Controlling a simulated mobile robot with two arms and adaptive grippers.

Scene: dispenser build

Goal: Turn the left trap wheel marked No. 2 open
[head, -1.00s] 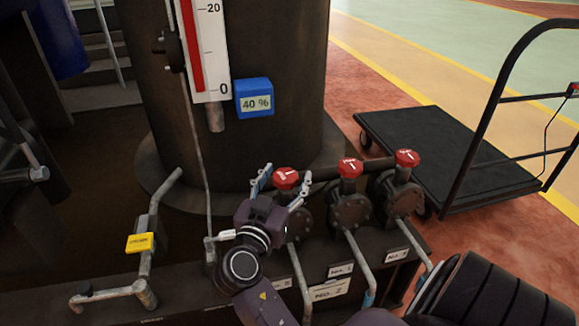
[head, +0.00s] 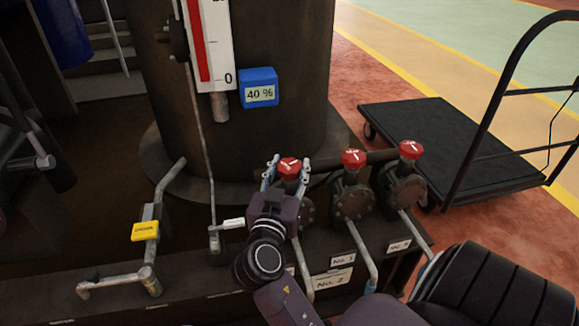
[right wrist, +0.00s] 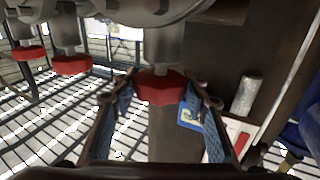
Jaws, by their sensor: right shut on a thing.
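The left red trap wheel (head: 288,168) sits on top of its dark valve, first in a row of three. My right gripper (head: 287,171) is shut on this wheel, one finger on each side of its rim. The right wrist view also shows the red wheel (right wrist: 160,88) between the two blue-padded fingers (right wrist: 164,98). A plate reading No. 2 (head: 332,281) is on the front of the base below. My right arm partly hides the left valve and another plate beside it. My left gripper is not in view.
The middle red wheel (head: 353,158) and right red wheel (head: 410,150) stand close to the right. A yellow-tagged pipe (head: 145,231) and a white-handled lever (head: 232,224) are to the left. A black cart (head: 445,140) stands behind right.

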